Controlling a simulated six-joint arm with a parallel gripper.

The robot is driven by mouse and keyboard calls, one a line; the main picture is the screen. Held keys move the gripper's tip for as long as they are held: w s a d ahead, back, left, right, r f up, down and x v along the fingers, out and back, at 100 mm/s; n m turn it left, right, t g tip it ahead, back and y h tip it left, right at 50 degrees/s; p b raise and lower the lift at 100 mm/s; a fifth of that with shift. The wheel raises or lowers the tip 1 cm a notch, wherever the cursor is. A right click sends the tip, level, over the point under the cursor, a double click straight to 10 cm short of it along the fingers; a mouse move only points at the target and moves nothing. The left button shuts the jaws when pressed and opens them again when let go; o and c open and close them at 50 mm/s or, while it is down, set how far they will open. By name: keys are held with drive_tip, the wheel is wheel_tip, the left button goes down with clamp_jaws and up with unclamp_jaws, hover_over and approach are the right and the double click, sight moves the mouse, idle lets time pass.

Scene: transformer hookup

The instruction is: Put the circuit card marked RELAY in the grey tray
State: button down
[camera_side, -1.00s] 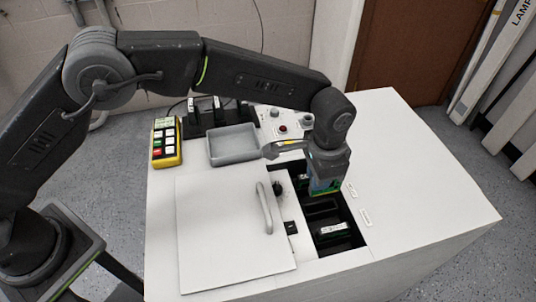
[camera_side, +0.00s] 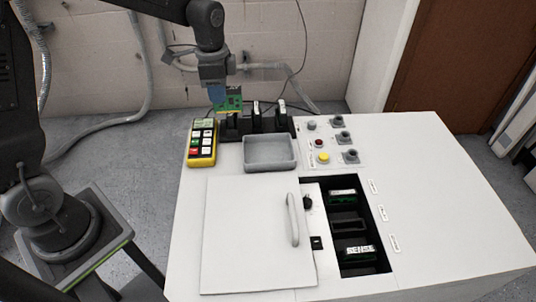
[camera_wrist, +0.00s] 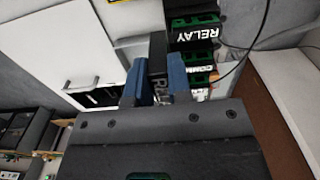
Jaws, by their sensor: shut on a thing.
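In the side view my gripper (camera_side: 219,94) is at the left end of the black card rack (camera_side: 232,128). It is shut on a green circuit card (camera_side: 232,103), whose lower edge is close to the rack; I cannot tell whether it touches. The card marked RELAY (camera_wrist: 196,37) stands in the rack, beside another labelled card (camera_wrist: 200,73). The grey tray (camera_side: 270,167) is empty, just in front of the rack.
A yellow keypad device (camera_side: 202,143) lies left of the tray. The open bay (camera_side: 376,228) holds a card at the back (camera_side: 342,195) and a SENSE card (camera_side: 359,250) in front; its middle slot looks empty. A panel with a handle (camera_side: 292,220) lies left of it.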

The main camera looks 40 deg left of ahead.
sight(257, 117)
drive_tip(key=shift+s+a, duration=0.15)
drive_tip(key=shift+s, duration=0.05)
drive_tip(key=shift+w+d+f, duration=0.5)
drive_tip(key=shift+d+f, duration=1.3)
drive_tip(key=shift+w+d+f, duration=0.55)
drive_tip(key=shift+d+f, duration=1.2)
drive_tip(key=shift+f, duration=0.1)
drive_tip(key=shift+w+d+f, duration=0.5)
drive_tip(key=shift+d+f, duration=1.3)
drive_tip(key=shift+f, duration=0.15)
drive_tip(key=c, duration=1.1)
unclamp_jaws()
drive_tip(key=shift+o, duration=0.2)
